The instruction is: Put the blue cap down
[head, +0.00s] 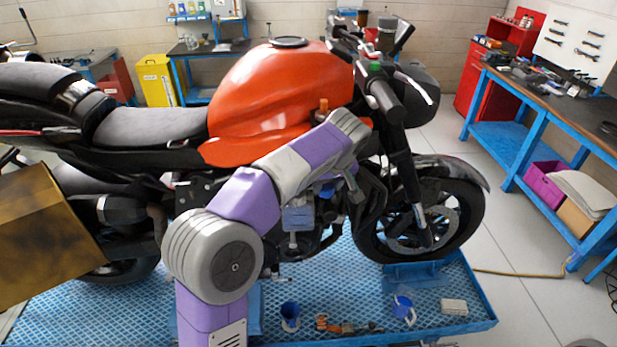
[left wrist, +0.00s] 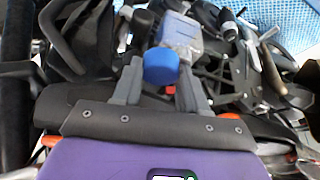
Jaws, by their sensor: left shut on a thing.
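The blue cap (left wrist: 160,66) is between the two grey fingers of my left gripper (left wrist: 160,74) in the left wrist view, and the fingers are shut on it. Beyond it is a pale blue-grey container (left wrist: 188,38) on the motorcycle. In the head view this container (head: 298,215) shows low on the bike's side. My left arm reaches across the orange tank, with its hand beside the front of the engine. Its fingertips are hard to make out there. My right gripper is not in view.
The motorcycle (head: 265,95) stands on a blue lift platform (head: 480,327). On the platform lie a blue cup (head: 290,312), an orange-and-grey part (head: 345,326), a blue-and-white item (head: 403,309) and a pale block (head: 455,306). A workbench (head: 545,95) stands at the right.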

